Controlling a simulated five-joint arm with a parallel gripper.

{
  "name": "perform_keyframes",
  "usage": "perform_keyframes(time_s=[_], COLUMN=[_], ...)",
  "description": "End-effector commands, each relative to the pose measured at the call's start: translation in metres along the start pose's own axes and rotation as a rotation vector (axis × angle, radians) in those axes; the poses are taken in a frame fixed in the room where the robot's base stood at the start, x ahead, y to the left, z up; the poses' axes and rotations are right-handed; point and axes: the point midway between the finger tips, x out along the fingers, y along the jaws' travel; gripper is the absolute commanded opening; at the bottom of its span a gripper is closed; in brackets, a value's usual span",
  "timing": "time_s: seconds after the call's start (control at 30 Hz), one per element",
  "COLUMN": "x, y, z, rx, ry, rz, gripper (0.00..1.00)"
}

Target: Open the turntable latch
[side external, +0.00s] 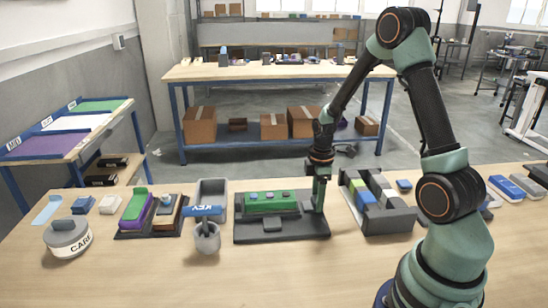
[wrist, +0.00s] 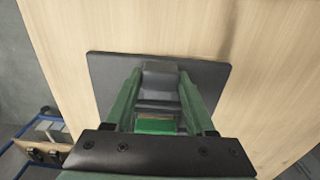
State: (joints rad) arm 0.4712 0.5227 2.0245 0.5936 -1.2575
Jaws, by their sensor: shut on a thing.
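A dark flat base plate (side external: 262,232) lies on the wooden table and carries a green block (side external: 270,204) with small buttons on top. A small grey block (side external: 271,223) sits at the plate's front. My gripper (side external: 318,205) points down at the plate's right end. In the wrist view, my gripper (wrist: 162,80) has its green fingers on both sides of a dark grey piece (wrist: 160,78), which looks like the turntable latch, and is shut on it. The green block (wrist: 156,126) shows between the fingers nearer the wrist. The latch is mostly hidden by the fingers in the side view.
A grey rack (side external: 390,220) stands close on the right. The table's front is clear.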

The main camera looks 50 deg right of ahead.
Motion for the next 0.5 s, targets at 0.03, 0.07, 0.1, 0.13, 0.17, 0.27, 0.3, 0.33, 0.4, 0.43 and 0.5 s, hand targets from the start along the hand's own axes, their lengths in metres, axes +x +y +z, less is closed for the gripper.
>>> perform_keyframes(time_s=[0.03,0.07,0.1,0.13,0.17,0.27,0.3,0.33,0.4,0.43,0.5], x=[-0.0003,-0.0002,-0.0002,-0.0002,-0.0002,-0.0001,-0.0001,-0.0001,0.0,0.0,-0.0013], y=[0.0005,0.0005,0.0005,0.0005,0.0005,0.0004,0.0003,0.0003,0.0003,0.0002,0.0003], z=[0.0016,0.0016,0.0017,0.0017,0.0017,0.0014,0.0013,0.0012,0.001,0.0009,0.0008], rx=[0.003,0.003,0.003,0.003,0.003,0.003,0.003,0.002,0.002,0.002,0.002], ry=[0.0,0.0,0.0,0.0,0.0,0.0,0.0,0.0,0.0,0.0,0.0], rz=[0.0,0.0,0.0,0.0,0.0,0.0,0.0,0.0,0.0,-0.001,0.0], gripper=[0.19,0.19,0.19,0.66,0.78,0.78,0.78,0.78,0.78,0.78,0.78])
